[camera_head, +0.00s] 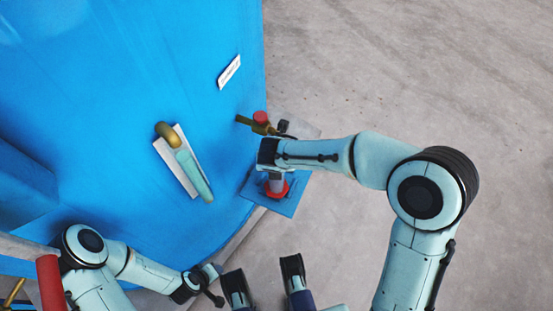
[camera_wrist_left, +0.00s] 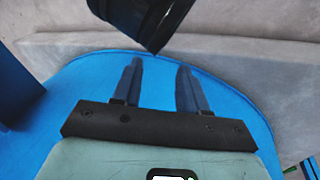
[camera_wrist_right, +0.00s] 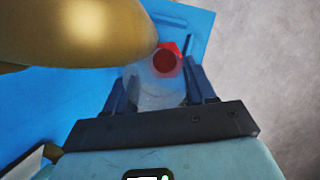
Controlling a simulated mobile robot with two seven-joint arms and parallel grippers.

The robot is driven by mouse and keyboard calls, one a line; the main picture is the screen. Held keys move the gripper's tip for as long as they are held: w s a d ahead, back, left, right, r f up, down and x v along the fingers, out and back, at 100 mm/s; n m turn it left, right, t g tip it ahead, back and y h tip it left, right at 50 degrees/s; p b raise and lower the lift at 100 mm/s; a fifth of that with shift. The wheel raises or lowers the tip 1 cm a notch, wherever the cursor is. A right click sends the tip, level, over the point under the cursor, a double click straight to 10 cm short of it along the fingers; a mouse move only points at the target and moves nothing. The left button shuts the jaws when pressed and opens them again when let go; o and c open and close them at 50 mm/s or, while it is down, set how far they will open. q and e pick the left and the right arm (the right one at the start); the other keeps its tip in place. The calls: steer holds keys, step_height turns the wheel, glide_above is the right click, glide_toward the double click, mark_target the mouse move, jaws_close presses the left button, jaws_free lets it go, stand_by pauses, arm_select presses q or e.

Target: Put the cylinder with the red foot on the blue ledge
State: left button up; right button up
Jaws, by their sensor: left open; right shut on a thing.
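The cylinder (camera_head: 277,184) has a grey body and a red foot, and it stands upright over the blue ledge (camera_head: 287,207). I cannot tell whether the foot touches the ledge. My right gripper (camera_head: 272,165) is shut on the cylinder's upper part, which my arm's end partly hides. In the right wrist view the cylinder's pale body (camera_wrist_right: 155,97) lies between the fingers (camera_wrist_right: 157,88), with red showing beyond it and the blue ledge (camera_wrist_right: 197,22) behind. My left gripper (camera_head: 213,285) is open and empty at the lower left, over blue surface in the left wrist view (camera_wrist_left: 160,82).
The large blue autoclave (camera_head: 110,90) fills the left side. A brass valve with a red knob (camera_head: 261,117) is just behind the right gripper. A handle (camera_head: 188,165) sticks out of the autoclave's surface. Bare grey floor (camera_head: 470,80) lies to the right.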

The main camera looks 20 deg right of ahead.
arm_select(q)
steer(key=shift+w+a+f+t+b, duration=0.35)
steer(key=shift+w+f+b, duration=0.1)
steer(key=shift+w, duration=0.2)
arm_select(e)
steer(key=w+f, duration=0.1)
steer(key=w+d+f, duration=0.1)
steer(key=shift+w+f, duration=0.1)
steer(key=shift+w, duration=0.3)
steer(key=shift+f, duration=0.1)
steer(key=shift+f, duration=0.15)
steer(key=o, duration=1.4)
steer(key=shift+c, duration=0.2)
arm_select(q)
steer(key=shift+w, duration=0.15)
